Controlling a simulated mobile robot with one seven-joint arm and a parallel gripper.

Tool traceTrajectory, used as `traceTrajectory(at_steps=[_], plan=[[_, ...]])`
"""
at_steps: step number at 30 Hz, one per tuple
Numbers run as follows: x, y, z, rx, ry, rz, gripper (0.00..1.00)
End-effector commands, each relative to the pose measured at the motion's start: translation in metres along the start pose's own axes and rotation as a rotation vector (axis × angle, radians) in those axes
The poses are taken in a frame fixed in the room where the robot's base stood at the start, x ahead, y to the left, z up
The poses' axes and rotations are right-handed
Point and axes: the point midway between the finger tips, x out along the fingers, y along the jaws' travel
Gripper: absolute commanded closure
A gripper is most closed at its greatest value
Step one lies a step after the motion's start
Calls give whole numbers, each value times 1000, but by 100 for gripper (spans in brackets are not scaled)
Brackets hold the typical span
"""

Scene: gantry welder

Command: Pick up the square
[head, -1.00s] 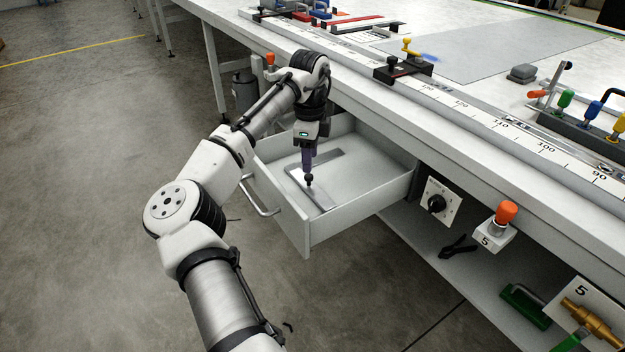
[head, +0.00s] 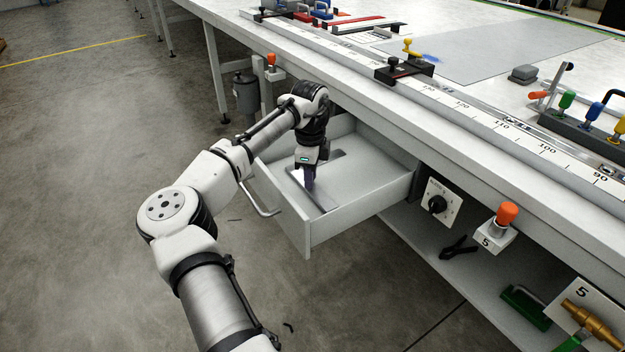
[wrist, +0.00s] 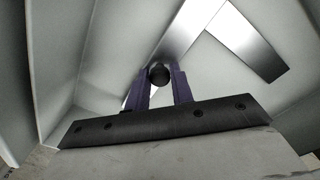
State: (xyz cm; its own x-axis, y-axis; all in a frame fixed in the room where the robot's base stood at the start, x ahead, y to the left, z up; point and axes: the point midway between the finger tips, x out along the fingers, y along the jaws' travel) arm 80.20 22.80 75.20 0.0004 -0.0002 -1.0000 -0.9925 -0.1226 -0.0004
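The square (head: 319,201) is a flat, shiny metal L lying in the open drawer (head: 350,222). In the wrist view the square (wrist: 245,42) shows its corner at the top and one leg running down behind the fingers. My gripper (head: 309,184) points down into the drawer, over the leg nearer the drawer front. In the wrist view its purple fingers (wrist: 159,75) have a dark round part between their tips, in line with that leg. I cannot tell whether the tips touch the metal or grip it.
The white worktop (head: 375,105) overhangs the drawer's back. A knob panel (head: 439,203) and an orange-topped button (head: 506,216) are to the right. The floor at left is clear.

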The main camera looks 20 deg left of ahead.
Motion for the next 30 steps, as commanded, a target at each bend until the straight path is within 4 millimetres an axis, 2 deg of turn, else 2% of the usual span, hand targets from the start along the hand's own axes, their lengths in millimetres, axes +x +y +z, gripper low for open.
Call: traceTrajectory(at_steps=[1, 5, 14, 19, 23, 26, 30], plan=[[0, 0, 0, 0, 0, 0, 84], [0, 0, 0, 0, 0, 0, 100], [-1, 0, 0, 0, 0, -1, 100], [-10, 0, 0, 0, -1, -1, 100], [-28, -1, 0, 0, 0, -2, 100], [-51, -1, -1, 0, 1, -4, 100], [-92, -1, -1, 0, 2, -3, 100]])
